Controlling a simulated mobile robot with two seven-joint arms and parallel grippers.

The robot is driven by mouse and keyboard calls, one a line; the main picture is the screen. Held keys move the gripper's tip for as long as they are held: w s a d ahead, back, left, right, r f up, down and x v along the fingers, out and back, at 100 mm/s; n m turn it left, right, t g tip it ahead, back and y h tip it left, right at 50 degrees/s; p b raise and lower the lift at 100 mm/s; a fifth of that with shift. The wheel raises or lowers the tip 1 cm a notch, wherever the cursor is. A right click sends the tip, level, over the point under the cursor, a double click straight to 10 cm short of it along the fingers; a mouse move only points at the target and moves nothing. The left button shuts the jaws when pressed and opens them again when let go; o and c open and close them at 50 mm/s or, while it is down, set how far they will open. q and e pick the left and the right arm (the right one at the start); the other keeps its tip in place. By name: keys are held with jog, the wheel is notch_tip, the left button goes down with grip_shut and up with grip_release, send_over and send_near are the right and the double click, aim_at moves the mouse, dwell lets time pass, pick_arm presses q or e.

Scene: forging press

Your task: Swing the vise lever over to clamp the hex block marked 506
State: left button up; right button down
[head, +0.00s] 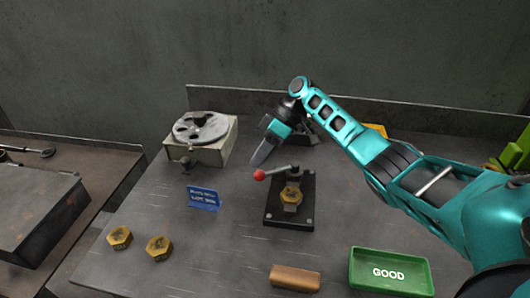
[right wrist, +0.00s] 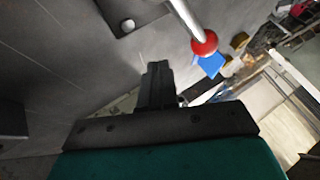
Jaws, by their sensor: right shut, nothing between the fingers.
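The vise (head: 289,217) is a dark plate in the middle of the table. A brass hex block (head: 291,194) sits in it; its marking is too small to read. The vise lever (head: 277,172) is a metal rod pointing left, ending in a red ball (head: 259,174). In the right wrist view the red ball (right wrist: 205,43) and lever rod (right wrist: 185,18) are ahead and right of the fingers. My right gripper (head: 260,155) is shut and empty, just above and behind the ball in the head view, apart from it; its fingers (right wrist: 157,75) also show shut. My left gripper is not in view.
Two loose brass hex blocks (head: 158,248) lie front left. A blue sign (head: 203,198) stands left of the vise. A grey box with a slotted disc (head: 201,130) is behind left. A wooden block (head: 295,278) and green GOOD tray (head: 390,286) are in front.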

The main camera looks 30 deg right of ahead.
jog(key=shift+w+d+r+b, duration=0.4)
jog(key=shift+w+d+r, duration=0.55)
jog(key=shift+d, duration=0.1)
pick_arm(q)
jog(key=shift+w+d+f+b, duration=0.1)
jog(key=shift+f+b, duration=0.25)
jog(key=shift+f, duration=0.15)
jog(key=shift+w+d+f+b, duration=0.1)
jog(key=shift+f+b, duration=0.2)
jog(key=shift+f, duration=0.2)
pick_arm(e)
jog(key=w+d+r, duration=0.1)
jog(key=d+r, duration=0.2)
jog(key=r, duration=0.2)
jog(key=shift+w+d+r, duration=0.25)
jog(key=shift+w+r, duration=0.15)
jog(key=shift+f, duration=0.1)
